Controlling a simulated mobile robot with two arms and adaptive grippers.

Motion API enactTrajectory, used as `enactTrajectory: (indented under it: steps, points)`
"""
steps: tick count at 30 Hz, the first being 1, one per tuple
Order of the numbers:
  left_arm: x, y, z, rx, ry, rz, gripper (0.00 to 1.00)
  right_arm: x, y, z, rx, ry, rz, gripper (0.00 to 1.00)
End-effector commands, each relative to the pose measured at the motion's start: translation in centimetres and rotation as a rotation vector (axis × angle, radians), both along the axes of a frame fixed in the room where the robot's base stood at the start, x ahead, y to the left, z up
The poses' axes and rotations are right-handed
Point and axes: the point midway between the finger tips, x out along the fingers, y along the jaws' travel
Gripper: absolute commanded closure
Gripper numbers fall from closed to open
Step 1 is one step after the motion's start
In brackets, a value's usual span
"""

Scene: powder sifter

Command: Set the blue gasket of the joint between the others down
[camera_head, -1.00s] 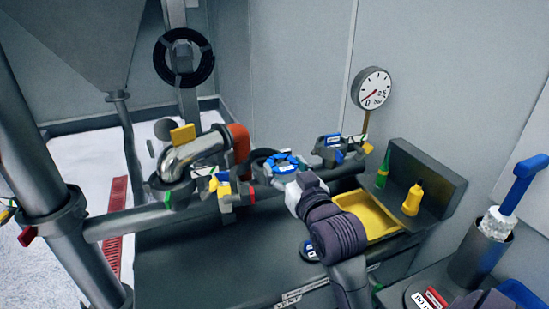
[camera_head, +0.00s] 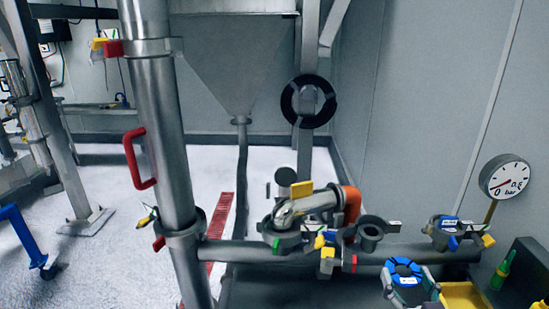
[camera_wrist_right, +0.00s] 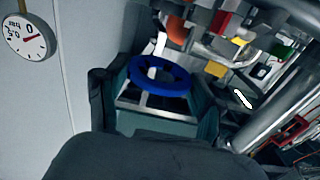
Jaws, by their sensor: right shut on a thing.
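The blue gasket (camera_head: 397,263) is a ring with a pale label on its near side. My right gripper (camera_head: 408,290) is shut on it and holds it near the bottom right of the head view, in front of the horizontal pipe. In the right wrist view the blue ring (camera_wrist_right: 158,72) sits between the dark fingers. My left gripper is out of view.
A steel pipe (camera_head: 415,253) runs across below the clamps. A pressure gauge (camera_head: 504,177) stands at the right. A yellow tray (camera_head: 463,296) and a green bottle (camera_head: 503,270) are at the lower right. A large upright pipe (camera_head: 160,120) with a red handle (camera_head: 137,160) stands left.

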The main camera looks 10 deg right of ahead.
Motion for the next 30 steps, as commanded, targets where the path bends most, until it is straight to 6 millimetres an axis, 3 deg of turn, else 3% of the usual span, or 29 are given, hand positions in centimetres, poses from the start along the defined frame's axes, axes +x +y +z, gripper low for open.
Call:
enactTrajectory:
  steps: [5,9,12,16,23,26,30]
  points:
    - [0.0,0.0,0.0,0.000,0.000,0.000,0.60,-0.6,4.1,-3.1,-0.007,0.019,0.073,0.52]
    - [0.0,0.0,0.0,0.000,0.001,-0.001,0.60,-2.0,8.9,-5.6,-0.007,0.018,0.154,0.53]
    - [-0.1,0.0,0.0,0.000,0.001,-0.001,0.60,-3.0,11.6,-6.6,-0.002,0.012,0.198,0.53]
    - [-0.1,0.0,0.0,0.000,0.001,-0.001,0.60,-3.8,13.5,-7.2,0.002,0.005,0.229,0.53]
    - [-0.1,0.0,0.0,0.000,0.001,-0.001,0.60,-3.6,13.1,-6.9,-0.002,0.000,0.224,0.53]
    - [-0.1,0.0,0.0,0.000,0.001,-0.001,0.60,-2.6,10.9,-6.0,-0.012,-0.001,0.188,0.53]
    - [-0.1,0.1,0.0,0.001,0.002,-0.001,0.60,-1.0,6.3,-3.7,-0.019,0.000,0.111,0.53]
